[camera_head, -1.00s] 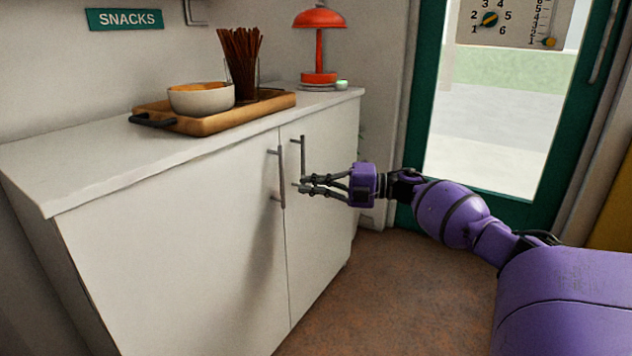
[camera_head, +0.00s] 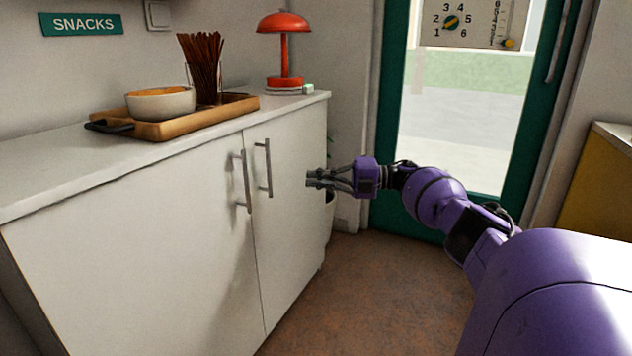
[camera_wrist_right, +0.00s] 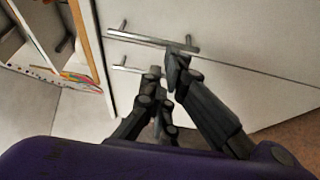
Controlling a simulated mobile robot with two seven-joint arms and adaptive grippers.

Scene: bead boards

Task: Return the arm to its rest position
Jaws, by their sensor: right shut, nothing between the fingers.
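My purple right arm (camera_head: 436,200) reaches in from the right in the head view. Its dark right gripper (camera_head: 312,179) is shut and empty, in front of the right end of the white cabinet (camera_head: 150,225), apart from the door handles in that view. The right wrist view shows the gripper fingers (camera_wrist_right: 165,75) with the two metal handles behind them. Both cabinet doors are shut, with a left handle (camera_head: 243,182) and a right handle (camera_head: 264,168). My left gripper is not in view.
On the cabinet top are a wooden tray (camera_head: 235,107) with a bowl (camera_head: 160,104) and a container of brown sticks (camera_head: 203,68), and a red lamp (camera_head: 284,50). A green-framed glass door (camera_head: 460,120) stands behind my arm. The brown floor (camera_head: 370,290) is clear.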

